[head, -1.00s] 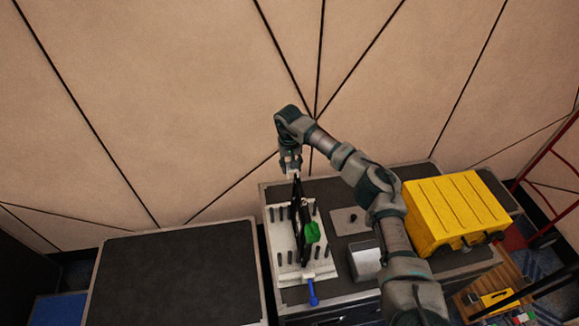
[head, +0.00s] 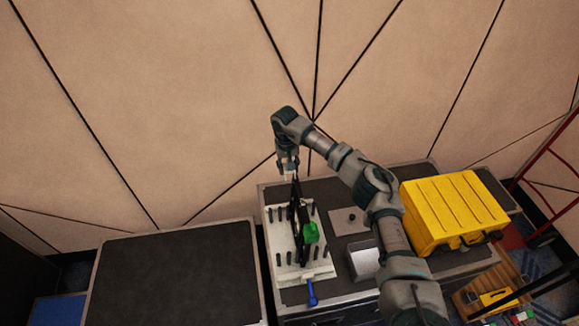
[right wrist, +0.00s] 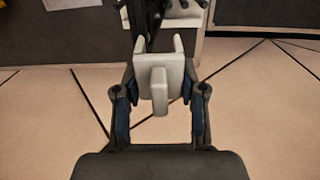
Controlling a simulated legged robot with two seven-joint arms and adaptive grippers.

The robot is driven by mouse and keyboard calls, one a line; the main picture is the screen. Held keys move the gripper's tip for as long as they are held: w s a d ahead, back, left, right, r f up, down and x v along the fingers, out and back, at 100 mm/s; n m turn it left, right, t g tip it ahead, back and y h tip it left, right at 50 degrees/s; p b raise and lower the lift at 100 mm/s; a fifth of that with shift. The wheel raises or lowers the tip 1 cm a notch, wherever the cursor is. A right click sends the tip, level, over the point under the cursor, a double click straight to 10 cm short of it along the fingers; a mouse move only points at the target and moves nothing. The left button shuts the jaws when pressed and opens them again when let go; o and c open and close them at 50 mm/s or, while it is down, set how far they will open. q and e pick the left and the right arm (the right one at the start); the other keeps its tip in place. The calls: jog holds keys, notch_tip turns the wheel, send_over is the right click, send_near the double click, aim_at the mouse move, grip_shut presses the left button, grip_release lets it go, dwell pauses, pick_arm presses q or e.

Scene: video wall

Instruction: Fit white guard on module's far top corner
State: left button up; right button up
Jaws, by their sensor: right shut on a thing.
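The white guard (right wrist: 157,84) is clamped between the two fingers of my right gripper (right wrist: 160,100) in the right wrist view. Its two side walls point toward the dark module edge just beyond it; I cannot tell whether they touch. In the head view my right gripper (head: 288,166) is at the far top end of the black module (head: 297,215), and the guard is mostly hidden there. The module stands upright on a white fixture plate (head: 285,268) with dark pegs. A green part (head: 311,232) sits on its right side. My left gripper is not in view.
A blue-handled clamp (head: 312,292) is at the fixture's near edge. To the right are a small plate (head: 350,221), a grey holder (head: 363,261) and a yellow case (head: 455,212). The left cart top (head: 175,275) is bare. A panelled wall (head: 180,100) rises behind.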

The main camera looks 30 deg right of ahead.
jog(key=shift+f, duration=0.1)
dwell(0.3)
jog(key=shift+d, duration=0.1)
dwell(0.8)
dwell(0.9)
dwell(0.4)
dwell(1.0)
dwell(0.4)
